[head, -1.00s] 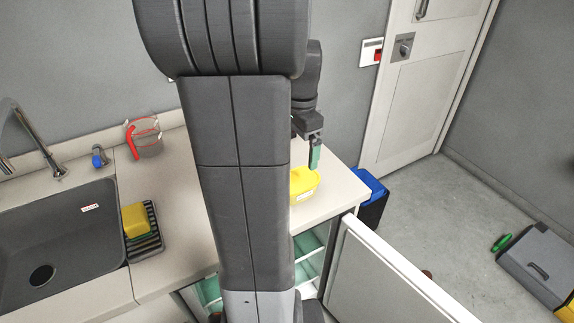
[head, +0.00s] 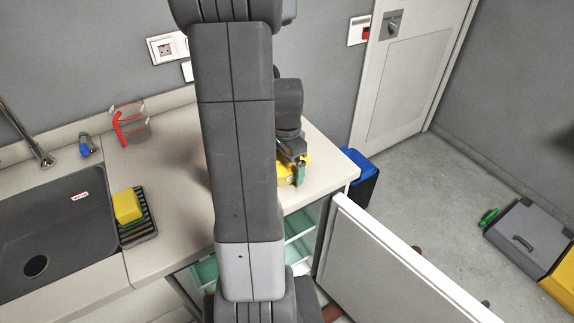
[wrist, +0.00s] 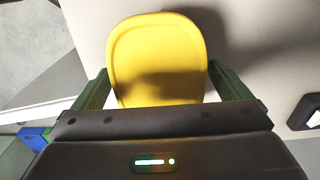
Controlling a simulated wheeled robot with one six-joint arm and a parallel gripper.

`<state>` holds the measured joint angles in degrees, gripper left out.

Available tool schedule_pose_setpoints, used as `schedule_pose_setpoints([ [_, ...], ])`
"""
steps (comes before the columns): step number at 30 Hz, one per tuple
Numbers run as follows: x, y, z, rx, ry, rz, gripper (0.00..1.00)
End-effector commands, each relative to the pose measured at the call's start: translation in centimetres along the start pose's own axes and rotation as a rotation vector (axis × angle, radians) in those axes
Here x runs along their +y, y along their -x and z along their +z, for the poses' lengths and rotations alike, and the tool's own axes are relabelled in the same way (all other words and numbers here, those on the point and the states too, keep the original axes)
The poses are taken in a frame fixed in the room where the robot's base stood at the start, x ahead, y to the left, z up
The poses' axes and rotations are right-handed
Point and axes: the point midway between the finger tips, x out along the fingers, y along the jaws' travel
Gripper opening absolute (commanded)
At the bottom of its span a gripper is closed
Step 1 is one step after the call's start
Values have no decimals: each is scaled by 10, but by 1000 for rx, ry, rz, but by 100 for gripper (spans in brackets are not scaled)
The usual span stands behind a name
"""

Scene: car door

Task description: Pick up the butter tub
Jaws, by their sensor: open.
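The yellow butter tub (head: 286,172) stands on the light countertop, partly hidden behind my arm and gripper in the head view. In the wrist view the yellow tub (wrist: 158,52) lies between the two green fingers of my gripper (wrist: 160,85). A finger is on each side of it, with a small gap showing on the left and right. In the head view my gripper (head: 300,172) is down at the tub, and one green finger shows in front of it. My gripper is open and holds nothing.
A sink (head: 55,225), a yellow sponge on a black rack (head: 140,232) and a clear jug with a red handle (head: 131,128) are to the left. An open white door (head: 395,275) stands below the counter at the right. A blue-lidded bin (head: 362,172) is beside the counter.

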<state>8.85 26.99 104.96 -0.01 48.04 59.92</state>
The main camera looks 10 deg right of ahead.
Motion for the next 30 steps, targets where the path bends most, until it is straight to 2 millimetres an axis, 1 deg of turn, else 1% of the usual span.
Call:
schedule_pose_setpoints([
  [1,1,-5,0,-2,0,3,97],
  [3,0,-9,0,-1,0,1,97],
  [10,0,-10,0,0,0,0,97],
  [11,0,-10,0,0,0,0,95],
  [15,0,-10,0,0,0,0,67],
  [17,0,-10,0,0,0,0,56],
  [18,0,-10,0,0,0,0,48],
  [26,0,-8,0,1,0,-2,46],
  [29,-1,1,0,2,0,-3,46],
  [30,-1,7,-1,3,0,-5,46],
])
